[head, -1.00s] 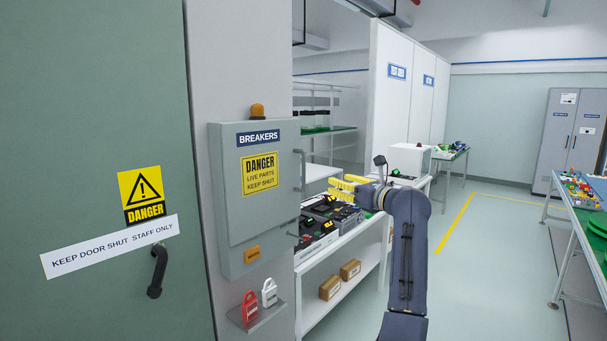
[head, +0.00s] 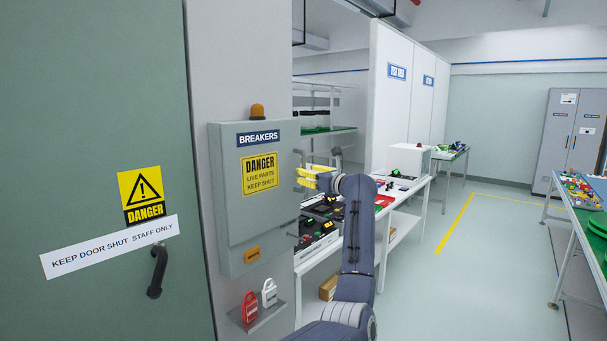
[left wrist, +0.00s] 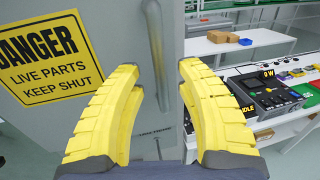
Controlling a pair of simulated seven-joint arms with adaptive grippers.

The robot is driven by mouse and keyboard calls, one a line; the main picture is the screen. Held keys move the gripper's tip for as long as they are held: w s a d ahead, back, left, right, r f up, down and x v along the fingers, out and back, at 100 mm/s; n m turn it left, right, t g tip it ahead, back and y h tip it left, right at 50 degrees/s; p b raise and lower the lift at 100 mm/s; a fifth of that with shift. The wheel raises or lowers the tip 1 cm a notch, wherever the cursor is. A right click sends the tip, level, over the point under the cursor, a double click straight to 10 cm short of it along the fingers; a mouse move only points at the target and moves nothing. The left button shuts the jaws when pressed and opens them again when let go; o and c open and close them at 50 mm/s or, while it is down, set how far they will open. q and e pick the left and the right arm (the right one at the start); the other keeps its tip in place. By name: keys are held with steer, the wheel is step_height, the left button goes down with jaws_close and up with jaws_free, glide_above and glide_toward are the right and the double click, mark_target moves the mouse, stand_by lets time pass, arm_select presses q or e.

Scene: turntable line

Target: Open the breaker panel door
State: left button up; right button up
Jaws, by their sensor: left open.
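The grey breaker panel (head: 232,215) hangs on the wall with its door shut. It bears a BREAKERS label and a yellow danger sign (head: 259,173). Its upright bar handle (head: 300,157) is at the door's right edge, partly hidden by my yellow fingers. My left gripper (head: 302,176) is open and empty at the handle. In the left wrist view the handle (left wrist: 157,55) stands between the lines of the two spread fingers (left wrist: 160,72), beyond or near their tips; I cannot tell whether they touch. My right gripper is not in view.
A white bench (head: 402,190) with black devices stands right of and behind the panel. A red padlock (head: 250,307) and a white padlock (head: 269,293) sit on a small shelf below the panel. A green door (head: 90,100) is at left.

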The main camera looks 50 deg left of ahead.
arm_select(q)
steer(key=shift+a, duration=1.25)
jaws_close()
